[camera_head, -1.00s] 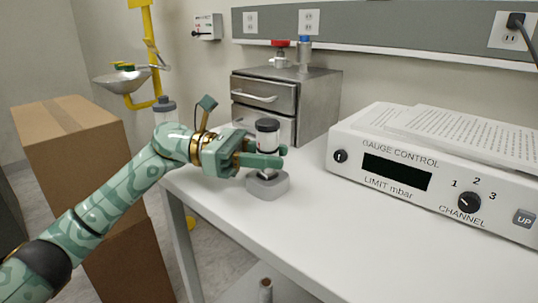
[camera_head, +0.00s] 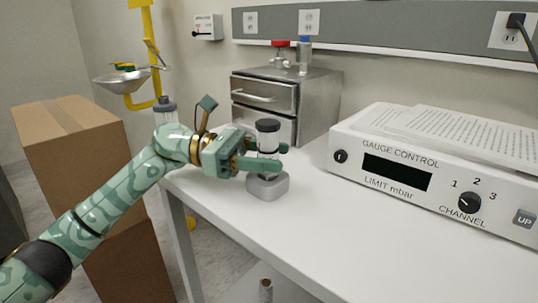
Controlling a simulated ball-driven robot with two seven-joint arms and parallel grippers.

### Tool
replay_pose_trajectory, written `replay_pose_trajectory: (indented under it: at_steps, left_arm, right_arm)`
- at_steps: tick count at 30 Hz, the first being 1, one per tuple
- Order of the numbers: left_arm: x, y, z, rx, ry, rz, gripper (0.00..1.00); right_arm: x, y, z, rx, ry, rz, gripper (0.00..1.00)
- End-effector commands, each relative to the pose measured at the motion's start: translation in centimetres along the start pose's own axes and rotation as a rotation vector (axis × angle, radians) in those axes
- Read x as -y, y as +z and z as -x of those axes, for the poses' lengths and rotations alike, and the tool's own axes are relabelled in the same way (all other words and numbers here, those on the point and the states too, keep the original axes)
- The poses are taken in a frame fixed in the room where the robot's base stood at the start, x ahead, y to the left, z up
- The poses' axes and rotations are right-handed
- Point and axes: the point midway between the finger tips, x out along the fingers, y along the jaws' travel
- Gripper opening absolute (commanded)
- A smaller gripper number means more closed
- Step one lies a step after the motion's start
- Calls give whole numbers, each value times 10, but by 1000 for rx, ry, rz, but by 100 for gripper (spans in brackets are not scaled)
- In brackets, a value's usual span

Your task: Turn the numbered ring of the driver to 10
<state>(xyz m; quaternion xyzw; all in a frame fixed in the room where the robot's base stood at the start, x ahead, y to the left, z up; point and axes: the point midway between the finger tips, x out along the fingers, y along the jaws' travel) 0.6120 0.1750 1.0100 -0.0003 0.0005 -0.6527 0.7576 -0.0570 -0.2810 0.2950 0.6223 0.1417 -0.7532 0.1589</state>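The driver (camera_head: 268,137) stands upright on a small grey base (camera_head: 267,187) near the left edge of the white bench. It has a black cap and a pale ring-like band below it. No numbers on it can be read from here. My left gripper (camera_head: 268,156) is level with its lower body, with one finger in front and the other behind. The fingers look slightly spread, with part of the driver's body showing between them. The front finger hides the driver's lower part. My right gripper is out of view.
A gauge control box (camera_head: 430,165) stands on the bench at the right. A metal drawer cabinet (camera_head: 315,105) is behind the driver. A cardboard box (camera_head: 75,140) stands left of the bench (camera_head: 330,235), whose front middle is clear.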

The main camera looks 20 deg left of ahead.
Motion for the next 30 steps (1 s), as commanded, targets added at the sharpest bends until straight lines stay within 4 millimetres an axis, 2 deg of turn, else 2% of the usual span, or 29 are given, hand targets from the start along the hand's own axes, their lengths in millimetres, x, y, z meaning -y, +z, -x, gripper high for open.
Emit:
replay_pose_trajectory:
  at_steps: [8,13,19,24,30]
  left_arm:
    - [0,0,0,0,0,0,55]
    - [-1,0,15,-1,4,0,55]
    - [-1,1,64,-2,7,1,55]
    - [-1,0,111,-1,6,1,55]
    - [-1,-1,149,-1,3,1,55]
  right_arm:
    - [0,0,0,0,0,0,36]
    - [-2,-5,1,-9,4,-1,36]
    - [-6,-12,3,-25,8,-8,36]
    - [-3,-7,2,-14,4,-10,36]
    - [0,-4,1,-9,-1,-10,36]
